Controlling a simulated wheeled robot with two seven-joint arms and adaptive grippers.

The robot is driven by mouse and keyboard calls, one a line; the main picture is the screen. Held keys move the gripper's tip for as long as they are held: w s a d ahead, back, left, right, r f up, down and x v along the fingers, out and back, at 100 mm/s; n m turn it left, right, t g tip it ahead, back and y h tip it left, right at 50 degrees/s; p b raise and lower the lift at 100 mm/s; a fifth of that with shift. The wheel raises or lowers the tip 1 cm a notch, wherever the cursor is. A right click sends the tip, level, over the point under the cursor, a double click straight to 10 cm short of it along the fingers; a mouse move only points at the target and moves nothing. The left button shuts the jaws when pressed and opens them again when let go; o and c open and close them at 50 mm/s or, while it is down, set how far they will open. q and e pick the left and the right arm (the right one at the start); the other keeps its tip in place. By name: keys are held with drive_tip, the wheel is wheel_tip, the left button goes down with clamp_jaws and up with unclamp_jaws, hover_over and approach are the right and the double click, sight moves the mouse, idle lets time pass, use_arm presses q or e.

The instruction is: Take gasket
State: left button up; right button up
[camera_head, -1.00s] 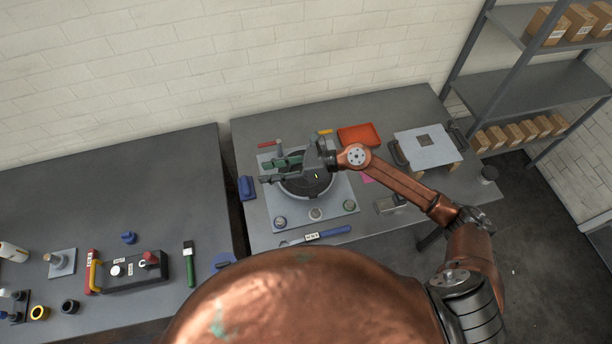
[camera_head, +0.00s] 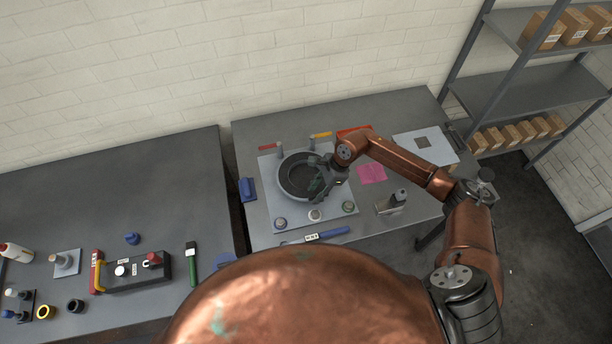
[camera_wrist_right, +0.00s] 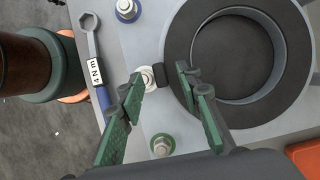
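A wide black ring (camera_head: 284,184) lies on a light grey plate (camera_head: 268,217) on the right-hand bench. In the right wrist view the black ring (camera_wrist_right: 186,28) surrounds a grey-walled round recess. I cannot tell for sure which part is the gasket. My right gripper (camera_head: 316,184) is low over the ring's right side in the head view. One finger overlaps the ring's near edge; contact cannot be told. My left gripper is not in view.
Several round studs, including one with a green base (camera_wrist_right: 162,145), stand along the plate's front. A blue-handled wrench (camera_head: 322,235) lies before it. A pink sheet (camera_head: 371,173) and a metal container (camera_head: 391,203) are to the right. The left bench (camera_head: 120,190) has free room at its back.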

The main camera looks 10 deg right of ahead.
drive_tip(key=shift+a+f, duration=0.25)
drive_tip(key=shift+f, duration=0.4)
drive_tip(key=shift+c, duration=0.5)
clamp_jaws()
